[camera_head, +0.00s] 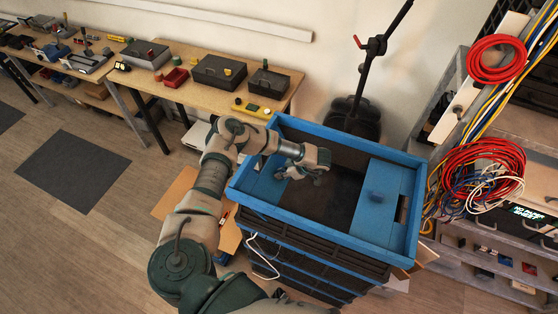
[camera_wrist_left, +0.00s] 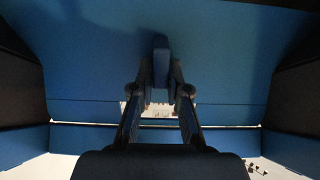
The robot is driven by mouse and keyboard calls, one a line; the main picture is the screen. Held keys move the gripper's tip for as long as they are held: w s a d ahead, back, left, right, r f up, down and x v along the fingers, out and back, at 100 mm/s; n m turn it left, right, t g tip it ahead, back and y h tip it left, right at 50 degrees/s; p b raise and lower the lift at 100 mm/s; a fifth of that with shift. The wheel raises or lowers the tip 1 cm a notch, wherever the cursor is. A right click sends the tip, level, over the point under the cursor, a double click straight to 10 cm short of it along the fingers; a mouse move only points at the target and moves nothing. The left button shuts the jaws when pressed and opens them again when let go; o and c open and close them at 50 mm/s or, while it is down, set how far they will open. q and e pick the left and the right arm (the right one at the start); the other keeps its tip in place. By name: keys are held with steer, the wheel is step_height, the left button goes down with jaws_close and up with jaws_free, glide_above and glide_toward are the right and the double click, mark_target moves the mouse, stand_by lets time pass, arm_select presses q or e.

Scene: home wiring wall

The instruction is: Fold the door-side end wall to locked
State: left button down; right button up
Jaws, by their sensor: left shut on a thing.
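A blue and black folding crate (camera_head: 345,240) stands in the middle of the head view. A blue end-wall panel (camera_head: 264,188) lies inside its left end, next to my left gripper (camera_head: 289,174). In the left wrist view, my left gripper (camera_wrist_left: 160,88) is shut on a blue tab (camera_wrist_left: 161,55) in front of a broad blue panel (camera_wrist_left: 230,60). Its fingers partly hide the tab. I cannot tell whether either panel is locked. My right gripper is not in view.
A wooden workbench (camera_head: 225,100) with boxes and tools runs along the back wall. Shelving with coiled red cable (camera_head: 485,165) stands close to the crate's right. A black stand (camera_head: 355,115) is behind the crate. The floor at left is open, with a dark mat (camera_head: 73,171).

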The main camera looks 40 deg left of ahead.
mark_target(275, 172)
arm_select(q)
steer(key=shift+x, duration=0.85)
steer(key=shift+a, duration=0.3)
steer(key=shift+s+a+f+b, duration=0.15)
steer(key=shift+a+f, duration=0.1)
steer(key=shift+a, duration=0.15)
steer(key=shift+s+a+f+b, duration=0.1)
steer(key=shift+a+f+b, duration=0.05)
steer(key=shift+a+f, duration=0.15)
steer(key=shift+a, duration=0.2)
